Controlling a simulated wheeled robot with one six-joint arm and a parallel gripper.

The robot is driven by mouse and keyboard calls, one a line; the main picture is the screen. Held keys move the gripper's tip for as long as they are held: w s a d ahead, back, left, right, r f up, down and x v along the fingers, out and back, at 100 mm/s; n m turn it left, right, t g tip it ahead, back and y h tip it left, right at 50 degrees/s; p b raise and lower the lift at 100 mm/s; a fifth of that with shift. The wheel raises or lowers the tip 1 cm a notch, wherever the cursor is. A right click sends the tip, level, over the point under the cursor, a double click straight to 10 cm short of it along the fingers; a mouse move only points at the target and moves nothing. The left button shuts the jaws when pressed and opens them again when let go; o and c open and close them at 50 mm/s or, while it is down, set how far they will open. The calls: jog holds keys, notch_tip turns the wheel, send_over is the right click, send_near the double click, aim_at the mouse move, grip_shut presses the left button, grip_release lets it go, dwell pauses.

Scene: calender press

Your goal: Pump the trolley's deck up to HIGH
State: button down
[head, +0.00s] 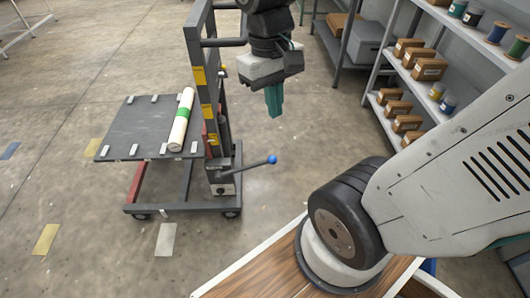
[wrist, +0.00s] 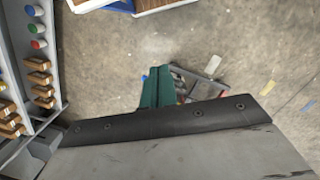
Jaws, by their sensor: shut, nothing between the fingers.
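The trolley (head: 165,207) stands left of centre in the head view, with a dark upright mast (head: 194,48) bearing several yellow marks. Its grey deck (head: 135,125) is level, well above the base frame and low on the mast. A cream roll (head: 178,134) with a green band lies on the deck beside the mast. A pump lever (head: 250,165) with a blue knob (head: 272,159) sticks out to the right from the mast's foot. My gripper (head: 274,108) is shut and empty, above and apart from the knob. Its teal fingers also show in the wrist view (wrist: 158,88), partly hiding the trolley.
Shelves (head: 455,75) with boxes and spools stand at the right in the head view. A grey case (head: 368,42) sits on a low rack behind my gripper. Floor around the trolley's front and left is clear, with flat coloured floor marks (head: 46,239).

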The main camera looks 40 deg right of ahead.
jog(key=w+d+f+n, duration=0.3)
jog(key=w+f, duration=0.6)
jog(key=f, duration=0.2)
jog(key=w+d+f+n, duration=0.3)
jog(key=w+f, duration=0.6)
jog(key=f, duration=0.3)
jog(key=w+d+f+n, duration=0.4)
jog(key=w+d+f, duration=0.1)
jog(key=w+f, duration=0.4)
notch_tip(320, 180, down, 2)
jog(key=shift+w+d+f+g+h, duration=0.15)
jog(key=shift+d+g+h, duration=0.1)
jog(key=shift+g+h, duration=0.15)
jog(key=shift+f, duration=0.1)
jog(key=x, duration=0.4)
jog(key=s+d+x, duration=0.1)
jog(key=x, duration=0.6)
jog(key=shift+s+d+f, duration=0.2)
jog(key=shift+s+d, duration=0.05)
jog(key=shift+d, duration=0.05)
jog(key=shift+s+d+f, duration=0.3)
jog(key=shift+d+f, duration=0.05)
